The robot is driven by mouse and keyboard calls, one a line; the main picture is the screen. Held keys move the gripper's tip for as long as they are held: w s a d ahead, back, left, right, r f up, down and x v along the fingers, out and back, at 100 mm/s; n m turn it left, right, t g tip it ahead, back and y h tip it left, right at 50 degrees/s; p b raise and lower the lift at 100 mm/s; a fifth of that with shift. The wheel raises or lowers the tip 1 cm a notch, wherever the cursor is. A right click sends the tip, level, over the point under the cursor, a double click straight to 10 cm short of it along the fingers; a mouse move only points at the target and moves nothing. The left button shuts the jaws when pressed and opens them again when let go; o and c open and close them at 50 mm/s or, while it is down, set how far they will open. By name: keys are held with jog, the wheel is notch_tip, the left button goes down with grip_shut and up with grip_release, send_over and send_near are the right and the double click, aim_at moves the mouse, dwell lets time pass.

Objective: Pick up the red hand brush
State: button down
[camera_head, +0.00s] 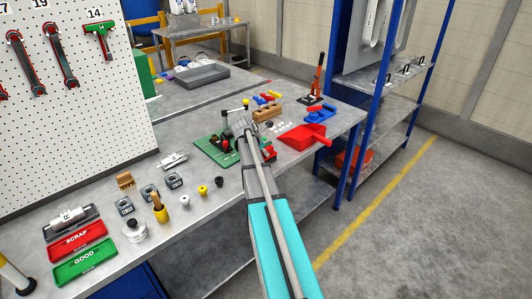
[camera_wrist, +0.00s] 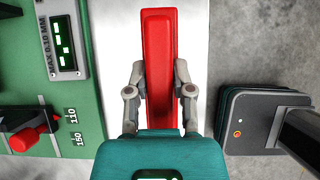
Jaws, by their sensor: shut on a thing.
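The red hand brush (camera_wrist: 160,45) shows in the wrist view as a long red bar, lengthwise up the picture. My gripper (camera_wrist: 160,82) is shut on it, one finger on each long side. The near end of the brush is hidden under the teal gripper body. Its bristles are not visible. Pale tabletop shows below the brush; I cannot tell whether it touches the table. In the head view my arm covers most of this spot, and I cannot make out the brush clearly.
A green fixture with a display (camera_wrist: 67,46) and a red knob (camera_wrist: 24,138) lies close left of the brush. In the head view a red dustpan (camera_head: 303,136) lies to the right near the table edge. A blue-posted shelf (camera_head: 371,120) stands beyond it.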

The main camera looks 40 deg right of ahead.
jog(key=shift+r+p, duration=1.05)
jog(key=shift+r, duration=0.15)
jog(key=s+a+r+p, duration=0.9)
jog(key=s+r+p, duration=0.1)
jog(key=shift+s+a+r, duration=0.2)
jog(key=shift+s, duration=0.05)
jog(key=shift+s, duration=0.15)
